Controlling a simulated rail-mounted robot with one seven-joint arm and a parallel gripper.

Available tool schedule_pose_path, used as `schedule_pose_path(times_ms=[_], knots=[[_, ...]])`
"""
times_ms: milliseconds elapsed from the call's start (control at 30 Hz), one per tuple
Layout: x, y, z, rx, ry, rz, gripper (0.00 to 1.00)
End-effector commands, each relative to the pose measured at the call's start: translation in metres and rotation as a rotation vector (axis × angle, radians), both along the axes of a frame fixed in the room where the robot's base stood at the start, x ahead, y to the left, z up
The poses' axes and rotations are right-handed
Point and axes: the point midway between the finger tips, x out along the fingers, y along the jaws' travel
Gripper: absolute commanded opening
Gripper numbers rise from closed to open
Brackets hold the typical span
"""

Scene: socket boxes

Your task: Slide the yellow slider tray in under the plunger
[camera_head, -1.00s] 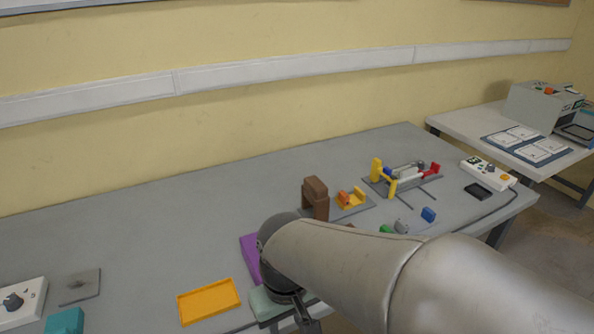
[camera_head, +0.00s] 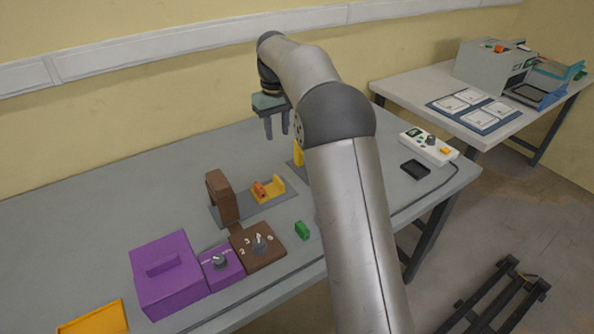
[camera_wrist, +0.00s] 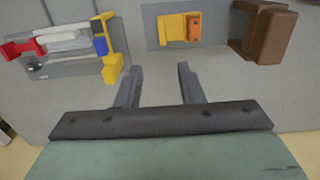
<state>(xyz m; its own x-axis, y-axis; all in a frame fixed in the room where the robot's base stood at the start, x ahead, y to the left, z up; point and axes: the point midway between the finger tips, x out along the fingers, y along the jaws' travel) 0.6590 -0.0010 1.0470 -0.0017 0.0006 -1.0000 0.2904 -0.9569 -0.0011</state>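The yellow slider tray (camera_head: 274,191) lies on a grey base plate (camera_head: 287,198), to the right of a brown plunger stand (camera_head: 222,197) and apart from it. An orange piece (camera_head: 259,188) sits in the tray at the side nearer the stand. In the wrist view the tray (camera_wrist: 173,28) is at the top centre and the brown stand (camera_wrist: 264,34) at the top right. My gripper (camera_head: 277,131) is raised above the table, fingers down. In the wrist view my gripper (camera_wrist: 157,80) has its fingers apart with nothing between them. The plunger itself is hard to make out.
A yellow-framed fixture with red and blue parts (camera_wrist: 110,55) is at the left in the wrist view; my arm mostly hides it in the head view. A purple box (camera_head: 168,275), a brown dial box (camera_head: 258,247) and a green block (camera_head: 302,230) stand along the front.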

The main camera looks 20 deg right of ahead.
Motion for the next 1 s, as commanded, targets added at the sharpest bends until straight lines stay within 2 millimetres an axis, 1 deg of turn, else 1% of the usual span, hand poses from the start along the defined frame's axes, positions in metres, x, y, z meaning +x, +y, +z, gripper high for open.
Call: schedule_pose_path(times_ms=[167, 500, 700, 833, 1000], knots=[[-0.001, 0.000, -0.026, 0.000, 0.003, 0.000, 0.35], [-0.001, 0.000, -0.100, 0.000, 0.003, -0.001, 0.35], [-0.001, 0.000, -0.139, 0.000, 0.002, -0.001, 0.35], [-0.001, 0.000, -0.157, 0.000, 0.002, -0.001, 0.35], [-0.001, 0.000, -0.168, 0.000, -0.001, -0.002, 0.35]])
